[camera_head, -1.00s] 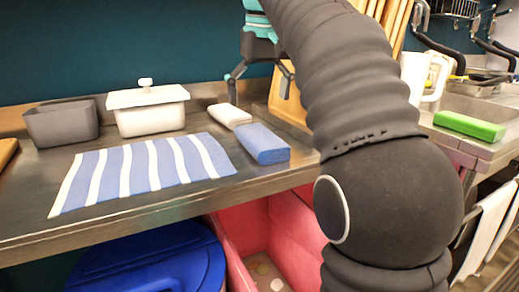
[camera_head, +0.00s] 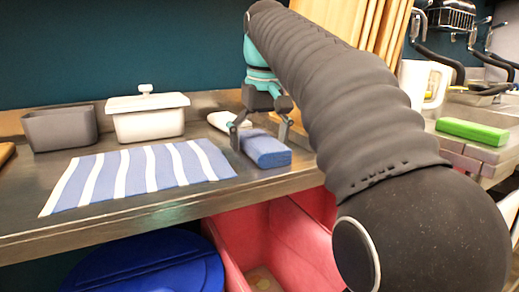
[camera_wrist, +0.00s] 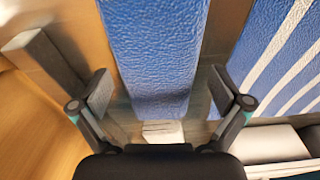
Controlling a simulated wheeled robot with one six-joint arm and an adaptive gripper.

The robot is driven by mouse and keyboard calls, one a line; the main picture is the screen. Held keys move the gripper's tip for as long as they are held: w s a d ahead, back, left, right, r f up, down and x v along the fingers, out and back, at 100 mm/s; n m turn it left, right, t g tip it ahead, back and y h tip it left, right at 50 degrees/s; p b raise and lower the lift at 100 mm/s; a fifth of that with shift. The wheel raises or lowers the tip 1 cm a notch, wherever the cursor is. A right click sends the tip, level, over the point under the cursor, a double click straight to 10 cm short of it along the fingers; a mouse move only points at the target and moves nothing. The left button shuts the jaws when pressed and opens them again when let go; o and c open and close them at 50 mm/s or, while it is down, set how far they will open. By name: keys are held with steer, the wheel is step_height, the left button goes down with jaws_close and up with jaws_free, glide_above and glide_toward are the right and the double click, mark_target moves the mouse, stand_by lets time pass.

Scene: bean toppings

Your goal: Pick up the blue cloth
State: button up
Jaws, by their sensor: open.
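The blue cloth (camera_head: 266,150) is a folded block on the steel counter, right of the striped mat. In the wrist view the blue cloth (camera_wrist: 155,50) runs lengthwise between my fingers. My gripper (camera_head: 259,138) is open over it, with one finger to each side. In the wrist view my gripper (camera_wrist: 163,95) shows its two pads apart, with gaps between them and the cloth's sides. Whether the fingertips reach down to the counter cannot be told.
A white cloth (camera_head: 229,121) lies just behind the blue one. A blue-and-white striped mat (camera_head: 139,176) lies to the left. A grey bin (camera_head: 60,129) and a white lidded container (camera_head: 148,119) stand behind it. A green block (camera_head: 471,131) lies far right, beyond my arm.

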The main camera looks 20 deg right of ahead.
mark_target(260, 139)
steer(key=c, duration=1.2)
step_height(260, 139, up, 10)
steer(key=p, duration=0.4)
